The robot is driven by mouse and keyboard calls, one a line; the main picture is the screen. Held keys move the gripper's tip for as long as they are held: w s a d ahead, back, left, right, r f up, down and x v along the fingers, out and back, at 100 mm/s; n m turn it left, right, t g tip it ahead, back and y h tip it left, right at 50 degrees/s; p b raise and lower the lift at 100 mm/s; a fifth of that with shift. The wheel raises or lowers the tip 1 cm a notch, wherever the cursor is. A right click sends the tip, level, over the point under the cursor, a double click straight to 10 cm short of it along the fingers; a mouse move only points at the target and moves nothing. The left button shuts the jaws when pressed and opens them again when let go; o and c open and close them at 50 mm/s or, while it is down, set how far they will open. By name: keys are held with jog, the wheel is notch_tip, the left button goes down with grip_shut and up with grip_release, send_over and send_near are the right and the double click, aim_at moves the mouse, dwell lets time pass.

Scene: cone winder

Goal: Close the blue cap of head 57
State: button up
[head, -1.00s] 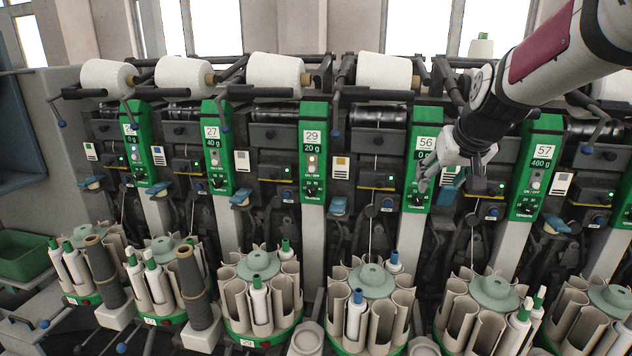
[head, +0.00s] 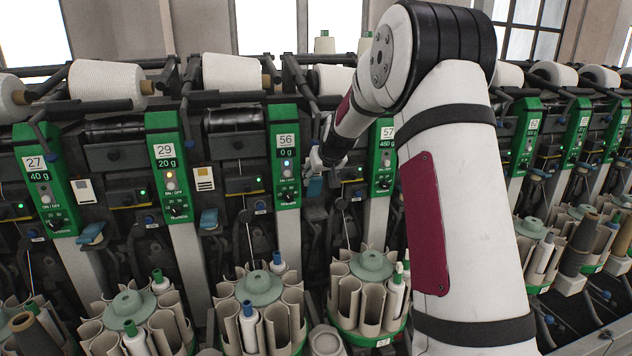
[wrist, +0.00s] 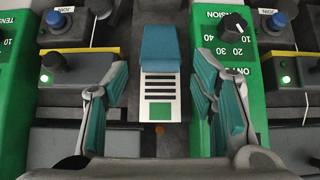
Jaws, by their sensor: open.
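The blue cap (head: 315,187) between the panels marked 56 and 57 is partly hidden by my gripper (head: 318,158) in the head view. In the wrist view the blue cap (wrist: 160,48) sits centrally at the top, against a card with dark stripes and a green square. My gripper (wrist: 160,85) is open, with one teal-padded finger on each side of the cap and card and nothing between them. Contact cannot be told. The head 57 panel (head: 383,160) is partly covered by my arm.
The head 56 panel (head: 284,155) stands just left of my gripper. A green panel with a knob (wrist: 234,24) lies close beside the right finger in the wrist view. Bobbin magazines (head: 262,290) stand below. My arm hides much of the right side.

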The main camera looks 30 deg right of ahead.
aim_at(317, 179)
jog(key=shift+x, duration=2.25)
jog(key=shift+w, duration=0.1)
grip_shut()
